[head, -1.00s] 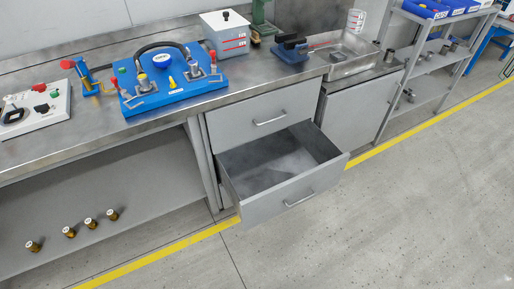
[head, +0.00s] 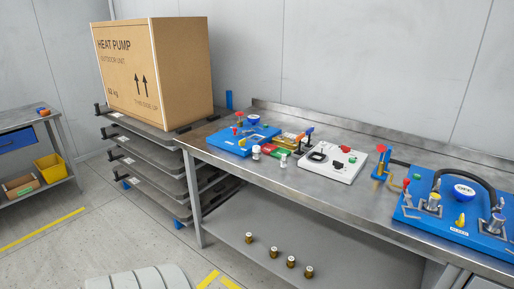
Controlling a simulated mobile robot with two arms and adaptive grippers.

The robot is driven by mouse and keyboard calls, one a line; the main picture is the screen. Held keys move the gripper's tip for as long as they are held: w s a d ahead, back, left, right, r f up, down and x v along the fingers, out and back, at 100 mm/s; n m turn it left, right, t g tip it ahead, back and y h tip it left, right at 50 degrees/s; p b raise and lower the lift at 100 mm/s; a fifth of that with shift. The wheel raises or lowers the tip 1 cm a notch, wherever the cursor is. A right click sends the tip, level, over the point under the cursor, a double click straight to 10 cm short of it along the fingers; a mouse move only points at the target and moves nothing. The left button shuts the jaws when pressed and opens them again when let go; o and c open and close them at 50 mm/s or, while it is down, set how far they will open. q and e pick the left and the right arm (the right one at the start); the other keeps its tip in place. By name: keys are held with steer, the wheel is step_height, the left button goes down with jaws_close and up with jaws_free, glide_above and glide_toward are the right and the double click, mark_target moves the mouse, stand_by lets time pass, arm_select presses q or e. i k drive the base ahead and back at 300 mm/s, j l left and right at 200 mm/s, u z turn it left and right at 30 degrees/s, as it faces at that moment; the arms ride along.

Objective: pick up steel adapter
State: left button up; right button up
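I cannot single out a steel adapter for certain in the head view. Two small pale cylindrical pieces, a left one (head: 256,152) and a right one (head: 283,160), stand on the steel workbench (head: 340,195) near its front edge. Several small brass fittings with pale tops, one of them at the right end (head: 309,271), stand on the lower shelf (head: 237,225). Neither of my grippers shows in this view.
A large heat pump carton (head: 180,75) sits on stacked dark pallets (head: 150,135) left of the bench. The bench holds blue test plates (head: 440,225) and a white control box (head: 333,163). A side table (head: 30,115) with a yellow bin (head: 52,168) stands far left.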

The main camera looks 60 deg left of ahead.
mark_target(256, 153)
steer(key=u, duration=1.2)
